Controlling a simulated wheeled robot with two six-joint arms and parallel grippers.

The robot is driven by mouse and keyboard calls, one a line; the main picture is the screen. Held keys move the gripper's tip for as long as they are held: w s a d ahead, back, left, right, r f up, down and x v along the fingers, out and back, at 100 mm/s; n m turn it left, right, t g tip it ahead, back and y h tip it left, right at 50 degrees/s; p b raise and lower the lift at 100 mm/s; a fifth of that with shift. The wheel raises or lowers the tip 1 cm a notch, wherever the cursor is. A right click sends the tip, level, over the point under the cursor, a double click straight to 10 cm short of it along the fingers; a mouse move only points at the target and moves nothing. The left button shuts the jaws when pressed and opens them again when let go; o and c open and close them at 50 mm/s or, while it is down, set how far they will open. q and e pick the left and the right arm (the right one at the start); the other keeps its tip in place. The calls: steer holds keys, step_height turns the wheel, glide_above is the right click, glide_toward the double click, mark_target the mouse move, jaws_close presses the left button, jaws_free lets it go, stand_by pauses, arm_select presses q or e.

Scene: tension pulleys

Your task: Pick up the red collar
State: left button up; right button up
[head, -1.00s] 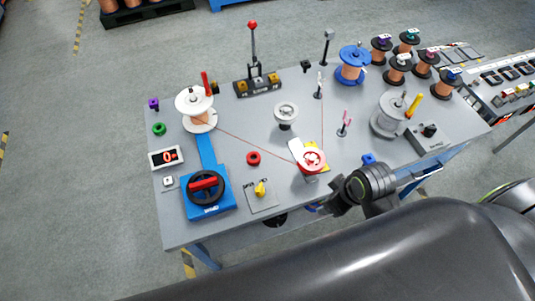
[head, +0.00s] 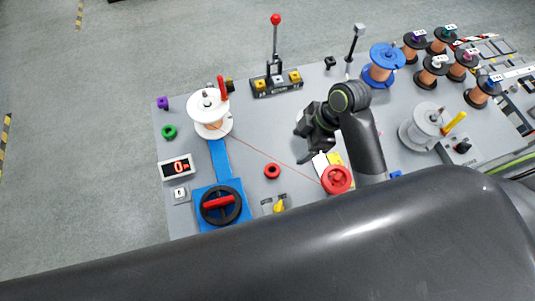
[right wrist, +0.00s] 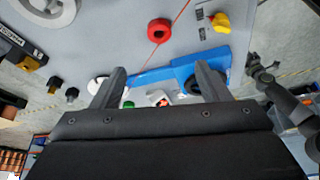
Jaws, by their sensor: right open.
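The red collar (head: 272,171) is a small ring lying flat on the grey table top, left of the red-topped pulley. It also shows at the top of the right wrist view (right wrist: 159,31), ahead of the fingers. My right gripper (head: 301,133) is open and empty, above the table, up and to the right of the collar and apart from it. Its two spread fingers show in the right wrist view (right wrist: 161,78). What looks like my left gripper (right wrist: 262,70) shows small and dark at the right of that view; its jaws are unclear.
A thin red line runs from the white spool (head: 209,110) to the red pulley (head: 337,179), close by the collar. A yellow knob (head: 279,205) and blue handwheel unit (head: 221,203) stand nearby. A lever block (head: 276,84) stands behind. My dark arm covers the front edge.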

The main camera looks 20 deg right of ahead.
steer(key=f, duration=0.2)
steer(key=p, duration=0.1)
glide_toward(273, 172)
steer(key=shift+a+f, duration=0.45)
steer(key=shift+a, duration=0.25)
steer(key=shift+a+f, duration=0.15)
steer(key=shift+f, duration=0.05)
steer(key=shift+w+a+f, duration=0.1)
steer(key=shift+a+f, duration=0.05)
steer(key=shift+f, duration=0.2)
arm_select(q)
steer(key=shift+s+r+p, duration=0.45)
steer(key=shift+s+r, duration=0.4)
steer(key=shift+r, duration=0.1)
arm_select(e)
steer(key=shift+x, duration=2.1)
steer(key=shift+w, duration=0.1)
steer(key=c, duration=1.1)
steer(key=shift+o, duration=0.2)
steer(key=shift+r, duration=0.1)
